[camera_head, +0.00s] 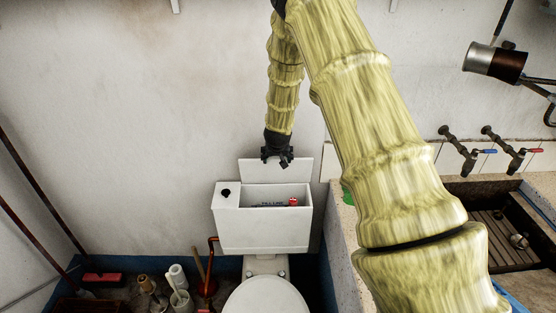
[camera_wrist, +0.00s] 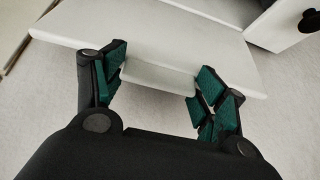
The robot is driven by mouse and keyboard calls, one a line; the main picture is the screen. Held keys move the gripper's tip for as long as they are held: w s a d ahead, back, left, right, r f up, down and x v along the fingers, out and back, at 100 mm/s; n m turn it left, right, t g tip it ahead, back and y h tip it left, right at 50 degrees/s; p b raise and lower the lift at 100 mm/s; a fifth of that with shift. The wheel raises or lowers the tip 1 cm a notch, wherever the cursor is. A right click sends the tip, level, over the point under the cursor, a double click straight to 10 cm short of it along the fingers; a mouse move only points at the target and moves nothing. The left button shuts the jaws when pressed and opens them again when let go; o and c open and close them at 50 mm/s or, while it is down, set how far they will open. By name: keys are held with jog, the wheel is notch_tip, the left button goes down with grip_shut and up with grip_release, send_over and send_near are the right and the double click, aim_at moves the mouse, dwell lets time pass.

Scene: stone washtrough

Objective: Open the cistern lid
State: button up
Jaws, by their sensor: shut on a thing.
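The white cistern (camera_head: 262,232) stands above the toilet bowl, its top open. A red part and dark lettering show inside. Its lid (camera_head: 300,171) stands up at the back of the opening, roughly upright. My gripper (camera_head: 277,157) is at the lid's top edge. In the wrist view the green pads of my gripper (camera_wrist: 158,76) are at both ends of a pale raised strip (camera_wrist: 158,80) on the edge of the lid (camera_wrist: 185,35), and hold it. A corner of the cistern with its black button (camera_wrist: 310,21) shows at upper right.
The toilet bowl (camera_head: 266,297) is below the cistern. A stone washtrough (camera_head: 345,235) with taps (camera_head: 460,146) stands to the right, partly hidden by my arm. Brushes and containers (camera_head: 178,285) are on the floor at left. The wall behind is bare.

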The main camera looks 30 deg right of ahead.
jog(key=shift+w+d, duration=0.1)
jog(key=shift+d, duration=0.1)
jog(key=shift+f, duration=0.1)
jog(key=o, duration=1.4)
jog(key=shift+f, duration=0.1)
jog(key=shift+o, duration=0.3)
jog(key=shift+w+d, duration=0.1)
jog(key=shift+w, duration=0.05)
jog(key=shift+r, duration=0.2)
jog(key=shift+a+r, duration=0.15)
jog(key=shift+a, duration=0.05)
jog(key=v, duration=1.1)
jog(key=shift+s+r, duration=0.2)
jog(key=shift+s, duration=0.1)
